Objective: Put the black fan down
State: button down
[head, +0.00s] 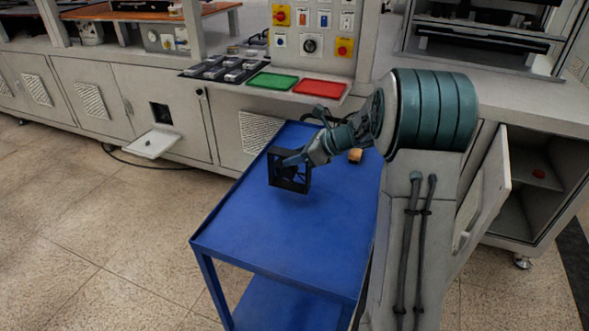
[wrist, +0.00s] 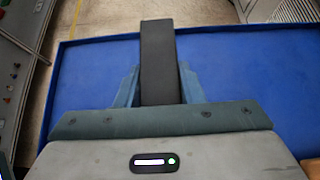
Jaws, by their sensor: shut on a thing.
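The black fan (head: 289,172) is a square black frame with an open middle, seen over the blue cart top (head: 268,232) in the head view. My gripper (head: 296,159) is shut on its upper edge and holds it upright. In the wrist view the fan (wrist: 158,62) shows edge-on as a dark bar between the two blue fingers of my gripper (wrist: 155,88). I cannot tell whether the fan's lower edge touches the cart top.
A small orange-brown object (head: 355,155) lies on the cart's far right part. Behind stand a green tray (head: 273,81), a red tray (head: 320,88) and a rack of dark parts (head: 222,69) on the bench. The cart's near half is clear. A cabinet door (head: 481,205) stands open at right.

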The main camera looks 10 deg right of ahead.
aim_at(295, 169)
jog(key=shift+a+f, duration=0.15)
jog(key=shift+f, duration=1.9)
jog(key=shift+f, duration=0.2)
jog(key=c, duration=1)
grip_release()
jog(key=shift+o, duration=0.2)
jog(key=shift+r, duration=0.1)
